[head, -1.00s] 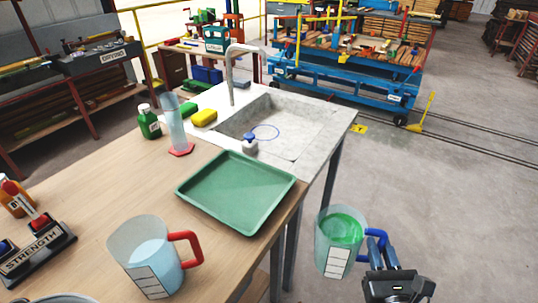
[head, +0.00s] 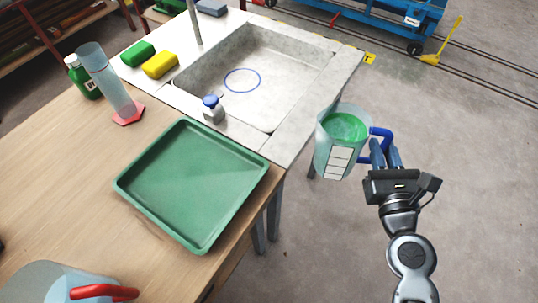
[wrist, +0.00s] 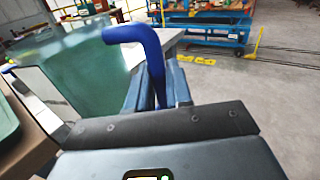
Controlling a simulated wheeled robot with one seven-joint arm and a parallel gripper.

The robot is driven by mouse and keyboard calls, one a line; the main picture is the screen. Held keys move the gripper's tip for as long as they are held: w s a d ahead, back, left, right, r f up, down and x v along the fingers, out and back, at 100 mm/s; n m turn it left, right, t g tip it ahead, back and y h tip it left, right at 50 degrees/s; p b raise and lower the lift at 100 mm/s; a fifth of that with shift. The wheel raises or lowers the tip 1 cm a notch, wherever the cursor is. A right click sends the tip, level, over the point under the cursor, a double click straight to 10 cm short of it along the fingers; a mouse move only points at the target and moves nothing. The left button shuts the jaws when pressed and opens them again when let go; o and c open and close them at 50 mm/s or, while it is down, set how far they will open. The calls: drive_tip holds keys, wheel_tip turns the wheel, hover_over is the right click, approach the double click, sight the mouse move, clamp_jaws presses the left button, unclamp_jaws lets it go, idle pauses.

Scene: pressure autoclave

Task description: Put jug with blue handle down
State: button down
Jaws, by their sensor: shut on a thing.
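The jug with the blue handle (head: 340,145) is clear, holds green liquid and has a white label panel. In the head view it is held roughly upright in the air, right of the sink and bench edge, over the floor. My gripper (head: 377,150) is shut on its blue handle. In the wrist view the blue handle (wrist: 145,60) stands between the fingers and the jug body (wrist: 75,75) fills the left side. The jug's underside is hidden in the wrist view.
An empty green tray (head: 195,182) lies on the wooden bench (head: 50,180). The sink (head: 265,75) is behind it. A red-handled jug (head: 60,285) is at the bottom left. A cylinder (head: 108,85), a green bottle (head: 82,78) and sponges (head: 160,65) stand farther back.

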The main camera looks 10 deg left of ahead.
sight(325, 119)
drive_tip(key=a+r+n+g+y, duration=0.1)
drive_tip(key=a+r+y, duration=0.1)
drive_tip(key=a, duration=0.2)
drive_tip(key=a+r+n+g+y+b, duration=0.1)
drive_tip(key=a+r+n+y, duration=0.1)
drive_tip(key=a+r+y, duration=0.1)
drive_tip(key=s+a+r+n+g+y, duration=0.1)
drive_tip(key=a+r+n+y, duration=0.1)
drive_tip(key=a, duration=0.4)
drive_tip(key=shift+a+r+b, duration=0.1)
drive_tip(key=shift+r+b, duration=0.2)
drive_tip(key=shift+r, duration=0.2)
drive_tip(key=s+a+r+n+g+y+b, duration=0.1)
drive_tip(key=s+a+r+n+g+y, duration=0.35)
drive_tip(key=a, duration=0.45)
drive_tip(key=shift+m+g, duration=0.25)
drive_tip(key=shift+w+a+f+b, duration=0.3)
drive_tip(key=shift+w+a+f, duration=0.05)
drive_tip(key=shift+a+f, duration=1.4)
drive_tip(key=shift+w+a+f+b, duration=0.3)
drive_tip(key=shift+w+a+f, duration=0.1)
drive_tip(key=shift+a+f, duration=1.4)
drive_tip(key=shift+w+a+f+b, duration=0.3)
drive_tip(key=shift+w+a+f, duration=0.05)
drive_tip(key=shift+a+f, duration=1.4)
drive_tip(key=shift+f, duration=0.1)
drive_tip(key=c, duration=1)
unclamp_jaws()
